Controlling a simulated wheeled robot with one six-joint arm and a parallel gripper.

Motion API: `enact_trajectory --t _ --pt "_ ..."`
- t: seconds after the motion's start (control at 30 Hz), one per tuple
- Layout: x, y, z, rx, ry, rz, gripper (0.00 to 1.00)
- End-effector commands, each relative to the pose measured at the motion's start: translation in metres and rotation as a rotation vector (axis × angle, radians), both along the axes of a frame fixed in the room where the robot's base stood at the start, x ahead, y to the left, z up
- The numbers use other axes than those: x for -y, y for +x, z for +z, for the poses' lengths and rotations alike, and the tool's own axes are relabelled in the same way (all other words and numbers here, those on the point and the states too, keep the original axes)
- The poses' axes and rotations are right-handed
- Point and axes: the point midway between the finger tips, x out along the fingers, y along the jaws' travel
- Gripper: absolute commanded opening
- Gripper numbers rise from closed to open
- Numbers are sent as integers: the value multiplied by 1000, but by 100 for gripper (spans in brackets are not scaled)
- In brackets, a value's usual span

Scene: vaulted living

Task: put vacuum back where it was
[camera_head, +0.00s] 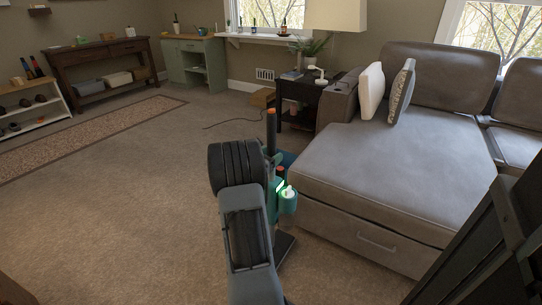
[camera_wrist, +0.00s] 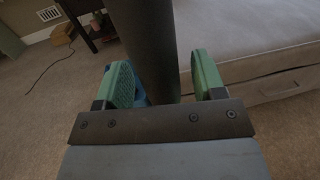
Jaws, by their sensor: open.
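The vacuum shows in the head view as a dark upright pole (camera_head: 271,135) with an orange top, close to the near corner of the grey sofa. In the wrist view its thick dark tube (camera_wrist: 157,45) runs down between the two green fingers of my gripper (camera_wrist: 163,78). The fingers stand apart on either side of the tube, with a visible gap at the right. A blue part (camera_wrist: 139,93) shows behind the left finger. In the head view my gripper (camera_head: 279,190) is at the pole's lower part, and my arm hides much of what is below.
The grey sofa (camera_head: 400,165) stands close at the right. A dark side table (camera_head: 298,95) is behind the pole, with a small box (camera_head: 262,97) and a cord (camera_head: 232,122) on the floor nearby. Open carpet (camera_head: 110,200) lies at the left.

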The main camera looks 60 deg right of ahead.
Motion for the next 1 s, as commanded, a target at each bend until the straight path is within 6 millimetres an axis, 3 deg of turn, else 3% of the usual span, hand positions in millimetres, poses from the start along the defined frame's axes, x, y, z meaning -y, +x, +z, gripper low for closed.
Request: enact_trajectory --t 0.17,0.7,1.0 --pt "-10 3 3 -1 2 3 63" --pt "-102 18 4 -1 1 3 63" --pt "-119 20 2 1 1 0 63"
